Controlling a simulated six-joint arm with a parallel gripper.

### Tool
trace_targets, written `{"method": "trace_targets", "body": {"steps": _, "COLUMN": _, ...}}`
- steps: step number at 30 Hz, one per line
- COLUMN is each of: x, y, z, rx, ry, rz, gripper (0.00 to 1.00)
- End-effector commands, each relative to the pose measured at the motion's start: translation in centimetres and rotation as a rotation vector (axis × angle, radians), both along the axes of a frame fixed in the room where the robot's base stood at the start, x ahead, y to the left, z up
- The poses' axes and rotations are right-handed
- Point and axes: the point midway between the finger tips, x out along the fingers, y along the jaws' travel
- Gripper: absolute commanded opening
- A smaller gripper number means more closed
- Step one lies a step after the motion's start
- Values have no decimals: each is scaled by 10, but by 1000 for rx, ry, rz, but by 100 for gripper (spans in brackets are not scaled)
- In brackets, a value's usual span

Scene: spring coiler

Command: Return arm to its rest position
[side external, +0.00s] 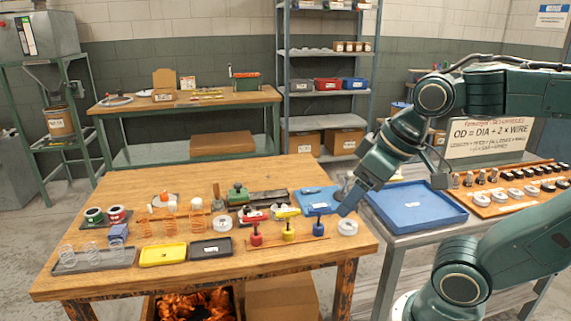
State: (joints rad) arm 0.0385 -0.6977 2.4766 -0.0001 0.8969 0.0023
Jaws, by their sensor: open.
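My green arm comes in from the right. My gripper (347,200) points down and to the left above the right end of the wooden workbench (150,284). It is open, and I see nothing held in it. Its fingertips are small and partly hidden by the gripper body. A white ring-shaped part (347,228) lies on the bench just below it. A blue flat tray or block (318,207) lies just left of it. I cannot tell the exact height of the fingertips above the bench.
A large blue tray (415,222) on a grey table stands right of the bench. A board (500,210) with several rings and dark parts lies further right. Red, yellow and blue handled tools (288,232) stand on the bench, with springs (170,226) and small trays (163,255) further left.

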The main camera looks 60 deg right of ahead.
Motion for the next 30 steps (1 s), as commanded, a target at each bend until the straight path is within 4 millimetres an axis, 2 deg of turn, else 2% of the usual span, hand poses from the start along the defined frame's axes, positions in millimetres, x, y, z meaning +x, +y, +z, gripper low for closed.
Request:
{"method": "trace_targets", "body": {"steps": 6, "x": -10, "y": 7, "z": 0, "rx": -2, "ry": -26, "rz": 41, "gripper": 68}}
{"method": "trace_targets", "body": {"steps": 30, "x": -10, "y": 7, "z": 0, "rx": -1, "ry": -26, "rz": 40, "gripper": 68}}
